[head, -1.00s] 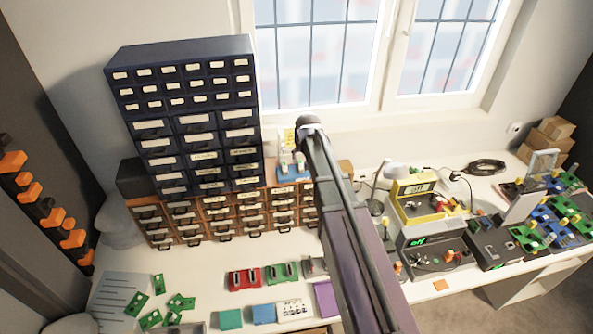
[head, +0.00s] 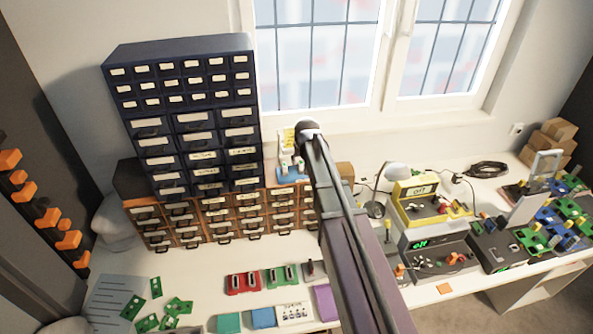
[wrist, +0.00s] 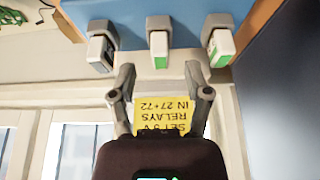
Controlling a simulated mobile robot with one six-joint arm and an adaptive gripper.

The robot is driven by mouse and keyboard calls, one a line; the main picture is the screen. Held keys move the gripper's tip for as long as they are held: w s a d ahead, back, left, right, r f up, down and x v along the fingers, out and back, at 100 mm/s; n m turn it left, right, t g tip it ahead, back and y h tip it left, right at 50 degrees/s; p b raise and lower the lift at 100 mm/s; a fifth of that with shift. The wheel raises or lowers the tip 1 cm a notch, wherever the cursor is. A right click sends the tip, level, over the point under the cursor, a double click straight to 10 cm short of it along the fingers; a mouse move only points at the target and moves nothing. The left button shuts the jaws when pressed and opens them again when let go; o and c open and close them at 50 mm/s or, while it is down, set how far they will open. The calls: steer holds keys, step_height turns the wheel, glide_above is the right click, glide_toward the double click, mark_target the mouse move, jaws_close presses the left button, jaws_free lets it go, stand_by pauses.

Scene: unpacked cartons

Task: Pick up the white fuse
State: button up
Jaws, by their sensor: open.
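In the wrist view three small blocks sit in grey clips along the edge of a blue panel (wrist: 170,12). The middle fuse (wrist: 158,48) is white with a green patch. The left one (wrist: 98,52) is white and black, and the right one (wrist: 221,50) is white with a green side. I cannot tell for certain which is the task's white fuse. My gripper (wrist: 159,74) is open and empty, its fingers spread either side of the middle block's line, apart from it. In the head view the blue holder (head: 292,173) shows beside my arm, which hides my gripper.
A yellow label (wrist: 163,115) reading relays shows behind my fingers. A dark drawer cabinet (head: 180,110) stands on orange drawers (head: 220,215) left of the holder. Electronics, including a yellow device (head: 420,203), stand to the right. A window is behind.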

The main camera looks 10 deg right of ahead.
mark_target(301, 162)
steer(key=shift+b+x, duration=1.1)
steer(key=shift+x, duration=0.4)
jaws_close()
